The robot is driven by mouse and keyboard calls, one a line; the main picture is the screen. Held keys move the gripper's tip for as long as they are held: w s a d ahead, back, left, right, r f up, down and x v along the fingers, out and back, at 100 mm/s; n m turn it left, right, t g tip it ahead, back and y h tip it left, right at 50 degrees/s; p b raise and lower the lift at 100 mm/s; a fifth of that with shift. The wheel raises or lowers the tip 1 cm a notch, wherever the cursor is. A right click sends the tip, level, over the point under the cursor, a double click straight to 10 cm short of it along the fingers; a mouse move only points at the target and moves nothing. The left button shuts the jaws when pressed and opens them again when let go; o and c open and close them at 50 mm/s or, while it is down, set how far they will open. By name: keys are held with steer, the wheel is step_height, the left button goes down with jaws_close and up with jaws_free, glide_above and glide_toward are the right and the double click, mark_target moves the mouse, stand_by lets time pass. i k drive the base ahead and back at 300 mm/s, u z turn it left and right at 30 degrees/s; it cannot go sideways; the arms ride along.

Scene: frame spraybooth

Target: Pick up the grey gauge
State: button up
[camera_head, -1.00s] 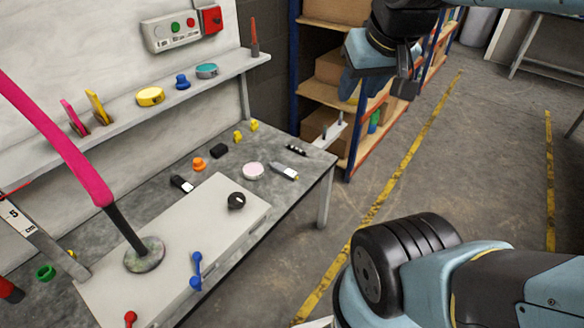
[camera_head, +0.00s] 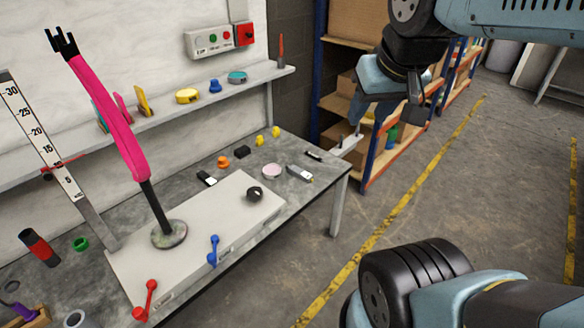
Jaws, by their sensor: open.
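A small grey device with a light face (camera_head: 300,173), which looks like the grey gauge, lies flat near the right end of the workbench (camera_head: 325,172). It is just right of a round pale pink item (camera_head: 272,171). My gripper (camera_head: 388,112) hangs in the air at the upper right, in front of the shelving. Its fingers are apart and nothing shows between them. In the picture it is right of and above the grey device, well clear of it. Its distance in depth is hard to tell.
A white box (camera_head: 160,275) with a black knob (camera_head: 254,194) and levers stands on the bench. A tall pink-sleeved stand (camera_head: 125,140) rises from its base at left. A wall shelf (camera_head: 180,122) holds small items. Shelving (camera_head: 370,155) stands behind the bench; floor at right is clear.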

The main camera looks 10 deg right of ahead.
mark_target(299, 173)
steer(key=u, duration=0.05)
steer(key=i, duration=0.9)
steer(key=z, duration=0.1)
